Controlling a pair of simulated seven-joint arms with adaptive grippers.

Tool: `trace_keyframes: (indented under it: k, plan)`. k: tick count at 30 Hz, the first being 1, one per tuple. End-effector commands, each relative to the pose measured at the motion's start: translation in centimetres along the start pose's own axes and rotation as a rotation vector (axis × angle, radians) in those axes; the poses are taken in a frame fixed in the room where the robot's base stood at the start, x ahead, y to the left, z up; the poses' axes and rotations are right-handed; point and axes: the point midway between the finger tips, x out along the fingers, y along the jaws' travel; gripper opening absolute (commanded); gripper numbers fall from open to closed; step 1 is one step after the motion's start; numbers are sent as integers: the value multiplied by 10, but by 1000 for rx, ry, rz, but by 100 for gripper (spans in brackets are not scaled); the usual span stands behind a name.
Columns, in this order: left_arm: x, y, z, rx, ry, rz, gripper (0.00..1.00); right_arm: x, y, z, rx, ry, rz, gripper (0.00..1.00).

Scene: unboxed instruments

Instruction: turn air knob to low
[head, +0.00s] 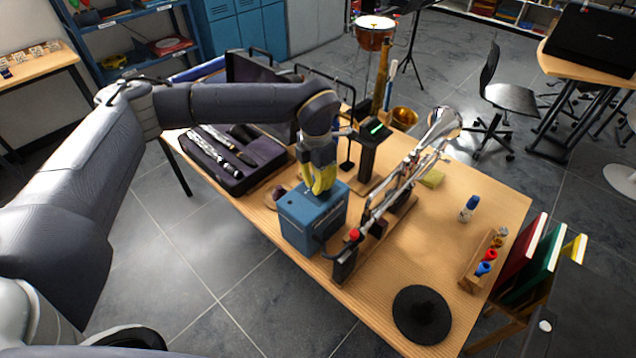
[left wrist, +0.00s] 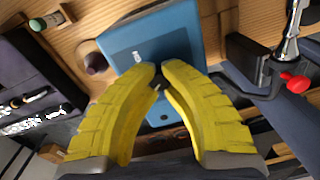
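The blue box (head: 305,220) stands on the wooden table near its front left edge. My left gripper (head: 320,190) points down at the top of this box. In the left wrist view its two yellow fingers (left wrist: 160,70) have their tips close together over the box face, with a narrow gap. A small pale piece (left wrist: 156,88) shows between the fingers; I cannot tell whether it is the air knob or whether it is gripped. My right gripper is not in view.
A silver trumpet (head: 412,165) on a stand is close to the right of the box. An open instrument case (head: 235,185) lies to the left. A dark device (head: 372,140) stands behind.

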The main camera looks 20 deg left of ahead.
Motion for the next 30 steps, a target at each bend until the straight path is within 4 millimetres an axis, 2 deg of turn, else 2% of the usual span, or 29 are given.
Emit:
trace_keyframes:
  k: [6,15,30]
  plan:
    - [-1,1,1,-172,-11,2,0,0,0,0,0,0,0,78]
    - [-1,2,1,-332,-19,2,0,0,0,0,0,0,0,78]
    - [-2,2,1,-404,-23,2,0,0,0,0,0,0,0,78]
